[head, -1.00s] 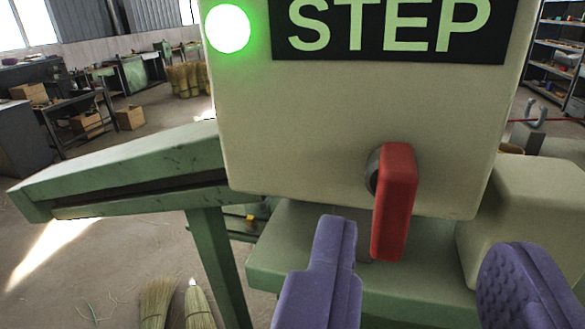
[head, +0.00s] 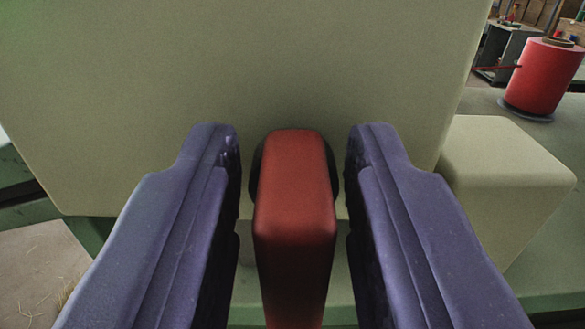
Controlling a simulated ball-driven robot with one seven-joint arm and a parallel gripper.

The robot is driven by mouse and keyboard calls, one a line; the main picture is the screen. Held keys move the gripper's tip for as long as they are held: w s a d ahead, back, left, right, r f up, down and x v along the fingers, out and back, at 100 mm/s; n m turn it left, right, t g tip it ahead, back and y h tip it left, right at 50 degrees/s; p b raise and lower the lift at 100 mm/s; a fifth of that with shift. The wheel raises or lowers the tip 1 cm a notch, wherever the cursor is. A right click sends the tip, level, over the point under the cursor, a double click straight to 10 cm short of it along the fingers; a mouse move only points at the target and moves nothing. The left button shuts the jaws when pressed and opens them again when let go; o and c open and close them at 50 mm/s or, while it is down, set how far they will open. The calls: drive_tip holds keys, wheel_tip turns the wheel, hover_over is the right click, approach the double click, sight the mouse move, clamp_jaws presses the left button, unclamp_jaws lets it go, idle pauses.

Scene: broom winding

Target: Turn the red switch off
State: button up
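The red switch (head: 293,215) is a block-shaped lever on the front of a cream control box (head: 230,70). It points down and toward me, near the box's lower edge. My gripper (head: 292,140) has its two purple fingers on either side of the lever. A narrow gap shows between each finger and the red handle, so the gripper is open around it. The dark round base of the switch shows partly behind the handle. The box's lamp and label are out of view.
A smaller cream block (head: 505,185) stands just right of my right finger. A red spool (head: 543,78) sits on the green surface at the back right. Floor with straw bits (head: 40,265) shows at lower left.

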drive_tip(key=c, duration=0.5)
drive_tip(key=shift+b, duration=0.4)
drive_tip(key=m+b, duration=0.2)
drive_tip(key=b, duration=0.1)
drive_tip(key=m+b, duration=0.1)
drive_tip(key=b, duration=0.1)
drive_tip(key=shift+d+f+m, duration=0.25)
drive_tip(key=shift+f+m, duration=0.05)
drive_tip(key=m+b, duration=0.1)
drive_tip(key=b, duration=0.1)
drive_tip(key=m+b, duration=0.2)
drive_tip(key=b, duration=0.1)
drive_tip(key=shift+d+m, duration=0.2)
drive_tip(key=shift+m, duration=0.1)
drive_tip(key=shift+d+f+m+b, duration=0.1)
drive_tip(key=shift+f+m+b, duration=0.05)
drive_tip(key=shift+m+b, duration=1.6)
drive_tip(key=shift+d+f+m+b, duration=0.1)
drive_tip(key=shift+m+b, duration=1.6)
drive_tip(key=shift+m, duration=0.1)
drive_tip(key=shift+f+m+b, duration=0.15)
drive_tip(key=shift+m+b, duration=1.6)
